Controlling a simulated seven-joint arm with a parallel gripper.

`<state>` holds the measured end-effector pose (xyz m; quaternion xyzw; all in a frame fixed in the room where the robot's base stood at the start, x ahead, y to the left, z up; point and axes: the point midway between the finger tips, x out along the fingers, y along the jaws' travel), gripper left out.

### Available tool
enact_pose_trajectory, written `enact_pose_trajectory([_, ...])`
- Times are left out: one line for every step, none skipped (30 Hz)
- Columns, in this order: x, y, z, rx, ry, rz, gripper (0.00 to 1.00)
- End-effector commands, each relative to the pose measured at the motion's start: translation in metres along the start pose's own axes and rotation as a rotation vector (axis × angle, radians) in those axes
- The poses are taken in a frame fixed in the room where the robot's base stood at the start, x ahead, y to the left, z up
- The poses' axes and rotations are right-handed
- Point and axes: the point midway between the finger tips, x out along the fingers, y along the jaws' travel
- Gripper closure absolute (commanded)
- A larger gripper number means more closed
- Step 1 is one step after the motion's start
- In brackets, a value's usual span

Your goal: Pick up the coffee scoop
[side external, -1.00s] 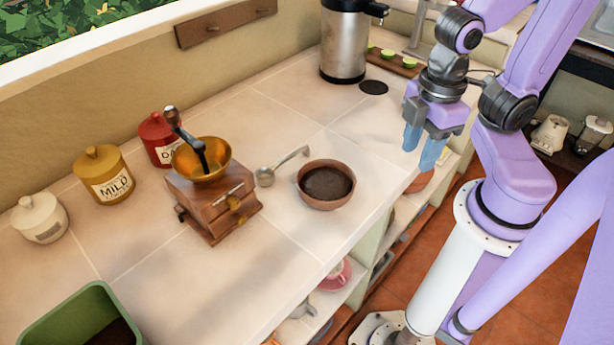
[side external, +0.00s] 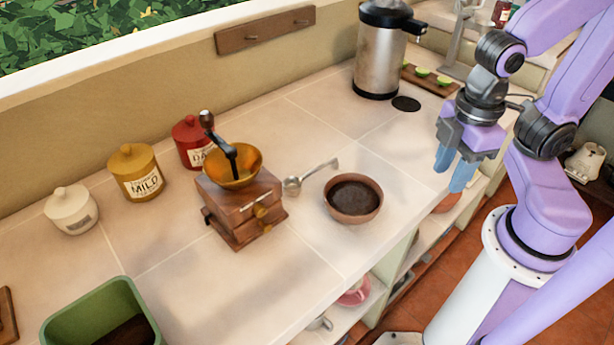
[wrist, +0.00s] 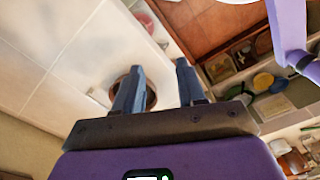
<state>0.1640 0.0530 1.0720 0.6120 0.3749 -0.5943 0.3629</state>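The coffee scoop (side external: 312,175) is a silver metal scoop lying on the tiled counter. Its round bowl is beside the wooden coffee grinder (side external: 243,208), and its handle points to the back right, behind the brown bowl of dark grounds (side external: 353,198). My gripper (side external: 455,171) is above the counter's front edge, right of the bowl and well apart from the scoop. Its blue fingers are apart with nothing between them. In the wrist view, my gripper (wrist: 158,80) is open, and a finger partly covers the bowl (wrist: 151,97). The scoop is mostly hidden there.
Mild (side external: 136,172), red (side external: 193,142) and white (side external: 71,209) canisters stand along the wall. A green bin (side external: 75,312) is at the front left. A steel dispenser (side external: 378,60) stands at the back. Open shelves (side external: 375,292) lie below the counter edge.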

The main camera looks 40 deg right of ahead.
Motion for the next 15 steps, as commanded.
enact_pose_trajectory([0.000,0.001,-0.001,-0.001,0.000,0.000,0.60])
enact_pose_trajectory([-0.001,0.002,-0.002,-0.003,0.001,0.001,0.60])
enact_pose_trajectory([-0.001,0.004,-0.005,-0.007,0.003,0.003,0.60])
enact_pose_trajectory([-0.002,0.006,-0.008,-0.012,0.005,0.005,0.60])
enact_pose_trajectory([-0.003,0.009,-0.012,-0.019,0.006,0.008,0.60])
enact_pose_trajectory([-0.004,0.014,-0.018,-0.031,0.009,0.013,0.60])
enact_pose_trajectory([-0.005,0.018,-0.023,-0.043,0.013,0.017,0.60])
enact_pose_trajectory([-0.006,0.023,-0.029,-0.055,0.016,0.022,0.60])
enact_pose_trajectory([-0.008,0.031,-0.038,-0.075,0.019,0.031,0.60])
enact_pose_trajectory([-0.010,0.037,-0.045,-0.090,0.022,0.037,0.60])
enact_pose_trajectory([-0.011,0.043,-0.051,-0.105,0.025,0.044,0.60])
enact_pose_trajectory([-0.013,0.051,-0.060,-0.125,0.027,0.053,0.60])
enact_pose_trajectory([-0.015,0.058,-0.067,-0.141,0.030,0.060,0.60])
enact_pose_trajectory([-0.016,0.065,-0.072,-0.156,0.031,0.068,0.60])
enact_pose_trajectory([-0.018,0.073,-0.081,-0.177,0.033,0.078,0.60])
